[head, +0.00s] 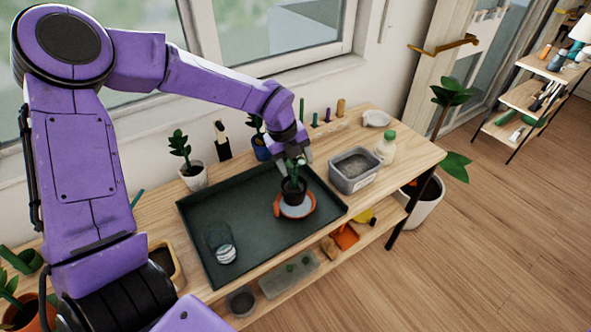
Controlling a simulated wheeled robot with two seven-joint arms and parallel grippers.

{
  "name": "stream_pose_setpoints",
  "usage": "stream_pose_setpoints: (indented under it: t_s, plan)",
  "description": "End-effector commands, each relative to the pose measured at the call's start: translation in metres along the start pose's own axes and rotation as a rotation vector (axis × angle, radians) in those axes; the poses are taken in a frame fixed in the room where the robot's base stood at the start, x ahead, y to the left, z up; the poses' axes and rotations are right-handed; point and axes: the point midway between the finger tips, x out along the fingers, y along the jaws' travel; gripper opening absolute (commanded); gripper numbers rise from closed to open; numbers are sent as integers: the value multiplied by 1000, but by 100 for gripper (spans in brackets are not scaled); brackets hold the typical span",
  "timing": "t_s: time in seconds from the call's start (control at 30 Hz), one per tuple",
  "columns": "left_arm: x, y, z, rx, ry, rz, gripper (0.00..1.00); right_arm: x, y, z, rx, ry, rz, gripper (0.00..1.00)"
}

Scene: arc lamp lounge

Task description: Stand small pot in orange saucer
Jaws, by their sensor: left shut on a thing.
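The small pot (293,191) is dark, with a green plant growing from it. The orange saucer (304,211) has a pale inside and sits at the right part of the dark tray (240,253). The pot appears upright over the saucer, covering its back left part. I cannot tell whether the pot touches the saucer. My left gripper (294,163) comes down from above and is shut at the plant and pot; leaves hide its fingertips. My right gripper is out of view.
A clear glass (221,243) stands in the tray's front left. A grey bin (354,170) and a bottle (386,147) stand to the right. A white pot (194,177) and a blue pot (262,148) stand behind the tray. The tray's middle is clear.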

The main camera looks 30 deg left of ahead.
Motion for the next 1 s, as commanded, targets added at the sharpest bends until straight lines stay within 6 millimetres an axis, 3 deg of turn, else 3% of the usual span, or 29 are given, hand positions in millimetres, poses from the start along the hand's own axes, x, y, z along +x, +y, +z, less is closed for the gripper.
stream_pose_setpoints:
  t_s: [0.3,0.63,0.67,0.7,0.73,1.0]
  plan:
    - [40,6,8,1,1,1,0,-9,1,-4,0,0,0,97]
    - [46,8,8,0,1,-1,0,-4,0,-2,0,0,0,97]
    - [45,8,8,0,1,0,72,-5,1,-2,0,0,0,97]
    - [44,8,8,0,1,0,85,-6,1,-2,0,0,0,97]
    - [44,8,8,0,1,0,91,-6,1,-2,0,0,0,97]
    - [43,7,8,0,1,0,91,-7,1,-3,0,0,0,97]
